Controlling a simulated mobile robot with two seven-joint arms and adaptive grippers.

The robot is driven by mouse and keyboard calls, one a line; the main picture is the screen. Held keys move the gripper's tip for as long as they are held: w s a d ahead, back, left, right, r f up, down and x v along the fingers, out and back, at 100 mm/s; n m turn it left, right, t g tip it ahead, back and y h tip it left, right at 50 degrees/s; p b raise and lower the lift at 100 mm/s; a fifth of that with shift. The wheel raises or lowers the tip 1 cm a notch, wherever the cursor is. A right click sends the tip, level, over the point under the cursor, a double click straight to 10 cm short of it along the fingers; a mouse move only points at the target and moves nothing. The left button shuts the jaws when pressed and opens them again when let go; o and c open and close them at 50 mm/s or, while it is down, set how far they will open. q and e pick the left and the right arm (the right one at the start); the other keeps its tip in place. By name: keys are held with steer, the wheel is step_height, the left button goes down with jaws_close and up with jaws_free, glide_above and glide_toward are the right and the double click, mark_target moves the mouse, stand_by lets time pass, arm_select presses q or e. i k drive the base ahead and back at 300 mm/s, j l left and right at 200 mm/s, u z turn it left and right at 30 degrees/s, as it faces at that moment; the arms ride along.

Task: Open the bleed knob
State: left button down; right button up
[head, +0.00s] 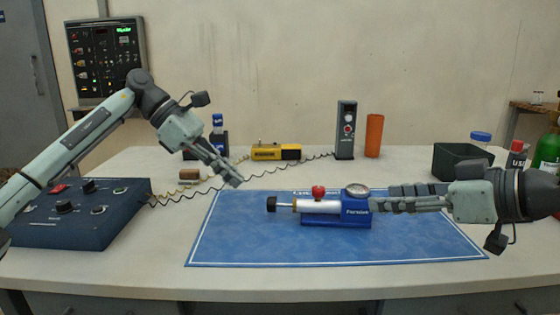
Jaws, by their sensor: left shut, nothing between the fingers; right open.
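The blue trainer unit (340,221) lies on the blue mat (250,245) in the head view. It has a silver cylinder (318,206), a black knob (272,204) on its left end, a red knob (319,192) on top and a round gauge (357,190). I cannot tell from labels which knob is the bleed knob. My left gripper (236,182) is shut and empty, above the mat's back left corner, apart from the unit. My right gripper (376,199) is open at the unit's right end. I cannot tell whether it touches the unit, whose right end is partly hidden.
A dark blue control box (85,222) stands at the left, with coiled cable running from it. A yellow device (276,152), a grey meter box (346,130) and an orange cylinder (374,135) stand behind. A dark bin (461,159) and bottles are at the right. The mat's front is clear.

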mark_target(317, 191)
steer(key=k+l, duration=0.5)
steer(key=l, duration=0.15)
steer(key=k+l, duration=0.5)
steer(key=l, duration=0.15)
